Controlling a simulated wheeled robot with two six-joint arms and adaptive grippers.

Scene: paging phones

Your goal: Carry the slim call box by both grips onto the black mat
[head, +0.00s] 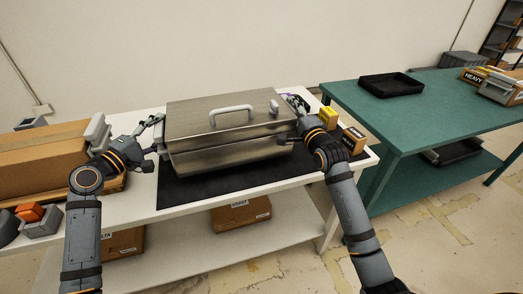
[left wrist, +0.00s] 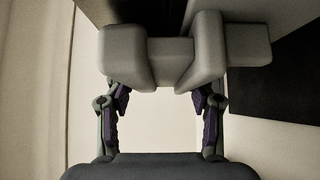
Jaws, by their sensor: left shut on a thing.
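The slim call box, a brushed-metal box (head: 215,120) with a pale handle on its lid, is over the black mat (head: 185,192) on the white table. I cannot tell whether its base touches the mat. My left gripper (head: 151,150) is at the box's left end. In the left wrist view, its fingers (left wrist: 160,105) are shut on a grey grip (left wrist: 170,62). My right gripper (head: 301,136) is at the box's right end; its fingers and the right grip are mostly hidden, so I cannot tell its hold.
A brown box (head: 40,150) with a grey end grip stands left of the mat. Small yellow and brown boxes (head: 353,139) stand behind my right wrist. A green table (head: 430,105) with a black tray (head: 391,86) is at the right. Cartons lie on the lower shelf.

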